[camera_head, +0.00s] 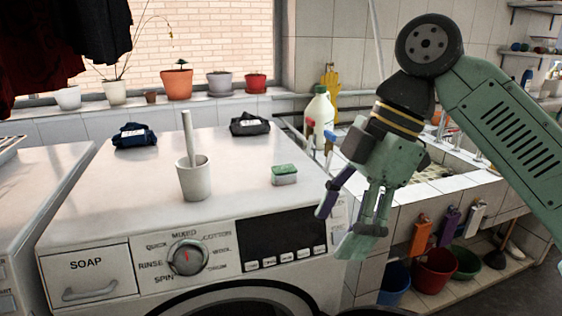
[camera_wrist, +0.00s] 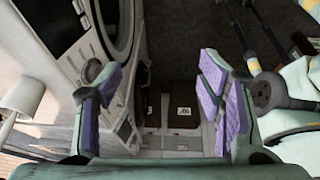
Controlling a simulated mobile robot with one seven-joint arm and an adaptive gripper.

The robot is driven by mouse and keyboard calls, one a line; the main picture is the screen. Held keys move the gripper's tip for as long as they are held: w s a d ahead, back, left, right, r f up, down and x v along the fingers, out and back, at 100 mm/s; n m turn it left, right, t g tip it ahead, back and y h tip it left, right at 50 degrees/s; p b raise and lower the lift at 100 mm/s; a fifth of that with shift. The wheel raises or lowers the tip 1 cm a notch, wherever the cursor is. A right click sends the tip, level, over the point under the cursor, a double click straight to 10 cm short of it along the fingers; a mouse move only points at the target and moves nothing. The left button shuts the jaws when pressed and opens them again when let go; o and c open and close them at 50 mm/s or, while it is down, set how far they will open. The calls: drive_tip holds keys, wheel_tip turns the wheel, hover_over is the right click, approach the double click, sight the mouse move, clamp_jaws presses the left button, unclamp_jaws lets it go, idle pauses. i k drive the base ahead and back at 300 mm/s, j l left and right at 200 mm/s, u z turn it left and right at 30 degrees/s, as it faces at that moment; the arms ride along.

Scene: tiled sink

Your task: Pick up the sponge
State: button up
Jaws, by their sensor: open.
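The sponge (camera_head: 284,175), a small block with a green top and a pale lower part, lies on top of the white washing machine (camera_head: 120,190) near its right end. My gripper (camera_head: 335,228) is in front of the machine's right front corner, to the right of the sponge and apart from it. Its fingers point down. In the wrist view my gripper (camera_wrist: 166,105) has its purple-padded fingers wide apart with nothing between them. The sponge does not show in the wrist view.
A white mortar with a pestle (camera_head: 194,178) stands left of the sponge. Folded dark cloths (camera_head: 250,124) lie behind. A white bottle (camera_head: 320,115) stands by the tiled sink (camera_head: 440,170). Coloured buckets (camera_head: 434,270) stand on the low shelf at right. The machine top around the sponge is clear.

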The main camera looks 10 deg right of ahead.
sight(283, 174)
drive_tip(key=i, duration=1.25)
